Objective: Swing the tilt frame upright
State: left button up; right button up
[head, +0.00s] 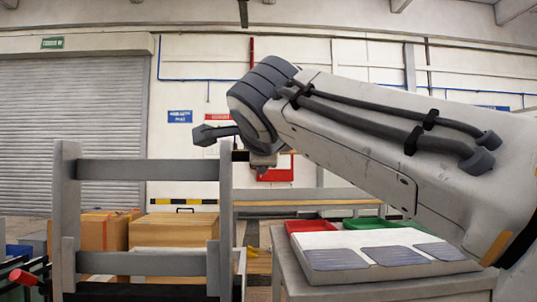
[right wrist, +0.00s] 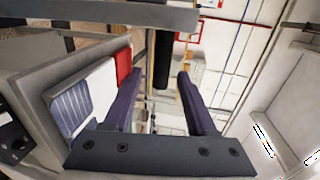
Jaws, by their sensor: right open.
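The grey frame (head: 150,169), which I take to be the tilt frame, stands at the left of the head view with two posts and two cross rails. Its posts look vertical there, but its lean towards or away from me cannot be told. My right arm reaches in from the right, its wrist above the frame's right post. In the right wrist view my right gripper (right wrist: 160,76) is open. A dark round bar (right wrist: 162,58) shows beyond and between its fingers, below a grey beam (right wrist: 110,14). Contact cannot be told. My left gripper is out of view.
A grey table (head: 385,286) at the right holds a white slab (head: 322,243) with blue-grey sheets, and red (head: 312,226) and green (head: 372,222) trays. Cardboard boxes (head: 180,231) stand behind the frame. A red-ended handle (head: 21,277) is at the lower left.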

jog(key=v, duration=1)
jog(key=shift+s, duration=0.2)
